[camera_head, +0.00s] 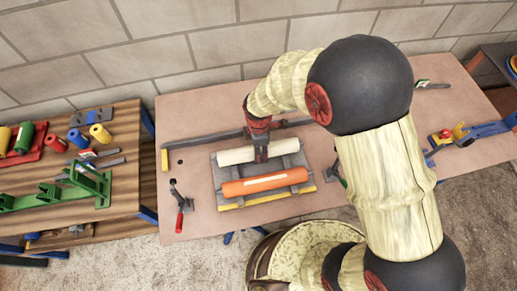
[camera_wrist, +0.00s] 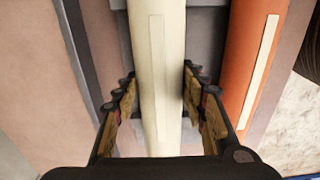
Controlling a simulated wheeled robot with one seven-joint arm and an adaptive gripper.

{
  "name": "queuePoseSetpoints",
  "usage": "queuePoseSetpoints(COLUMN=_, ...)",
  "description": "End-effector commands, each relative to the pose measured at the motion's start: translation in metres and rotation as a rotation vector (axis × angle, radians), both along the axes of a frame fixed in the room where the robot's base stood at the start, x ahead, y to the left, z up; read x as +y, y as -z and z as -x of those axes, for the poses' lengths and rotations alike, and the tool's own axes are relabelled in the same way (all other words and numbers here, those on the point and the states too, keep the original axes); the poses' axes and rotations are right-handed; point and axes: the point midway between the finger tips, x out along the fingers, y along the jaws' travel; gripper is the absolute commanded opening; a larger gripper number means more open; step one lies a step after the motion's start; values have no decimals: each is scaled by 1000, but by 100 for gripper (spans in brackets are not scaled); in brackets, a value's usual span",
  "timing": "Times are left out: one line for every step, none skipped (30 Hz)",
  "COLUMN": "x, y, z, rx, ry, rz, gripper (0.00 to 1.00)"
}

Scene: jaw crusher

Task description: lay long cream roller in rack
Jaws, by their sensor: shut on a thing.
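The long cream roller (camera_head: 233,156) lies level across the back of the grey rack (camera_head: 217,178), parallel to the orange roller (camera_head: 264,184) in front of it. I cannot tell whether the cream roller rests in its seats or is slightly above them. My gripper (camera_head: 261,153) points down at its middle and is shut on it. In the wrist view the fingers of my gripper (camera_wrist: 160,103) are on either side of the cream roller (camera_wrist: 157,45), which runs straight between them. The orange roller (camera_wrist: 256,60) is to the right, apart from the fingers. My gripper hides the cream roller's middle in the head view.
The rack stands on a pinkish table (camera_head: 185,130). A long grey bar (camera_head: 213,137) lies behind it. A red-handled clamp (camera_head: 181,210) is at front left. A wooden bench (camera_head: 125,130) at left holds small coloured rollers and a green rack (camera_head: 60,193). Blue and yellow parts lie at right.

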Motion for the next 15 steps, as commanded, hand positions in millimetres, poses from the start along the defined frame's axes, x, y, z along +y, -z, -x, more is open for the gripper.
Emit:
queuePoseSetpoints(x=1, y=0, z=-1, rx=-3, ry=0, rz=-2, gripper=0)
queuePoseSetpoints(x=1, y=1, z=-1, rx=-3, ry=0, rz=-2, gripper=0)
queuePoseSetpoints(x=1, y=2, z=-1, rx=-3, ry=0, rz=-2, gripper=0)
queuePoseSetpoints(x=1, y=2, z=-1, rx=-3, ry=0, rz=-2, gripper=0)
queuePoseSetpoints(x=1, y=3, z=-1, rx=-3, ry=0, rz=-2, gripper=0)
queuePoseSetpoints(x=1, y=4, z=-1, rx=-3, ry=0, rz=-2, gripper=0)
queuePoseSetpoints(x=1, y=4, z=-1, rx=-3, ry=0, rz=-2, gripper=0)
queuePoseSetpoints(x=1, y=5, z=-1, rx=-3, ry=0, rz=-2, gripper=0)
queuePoseSetpoints(x=1, y=6, z=-1, rx=-3, ry=0, rz=-2, gripper=0)
queuePoseSetpoints(x=1, y=6, z=-1, rx=-3, ry=0, rz=-2, gripper=0)
queuePoseSetpoints(x=1, y=7, z=-1, rx=-3, ry=0, rz=-2, gripper=0)
queuePoseSetpoints(x=1, y=8, z=-1, rx=-3, ry=0, rz=-2, gripper=0)
queuePoseSetpoints(x=1, y=8, z=-1, rx=-3, ry=0, rz=-2, gripper=0)
queuePoseSetpoints(x=1, y=9, z=-1, rx=-3, ry=0, rz=-2, gripper=0)
queuePoseSetpoints(x=1, y=10, z=-1, rx=-3, ry=0, rz=-2, gripper=0)
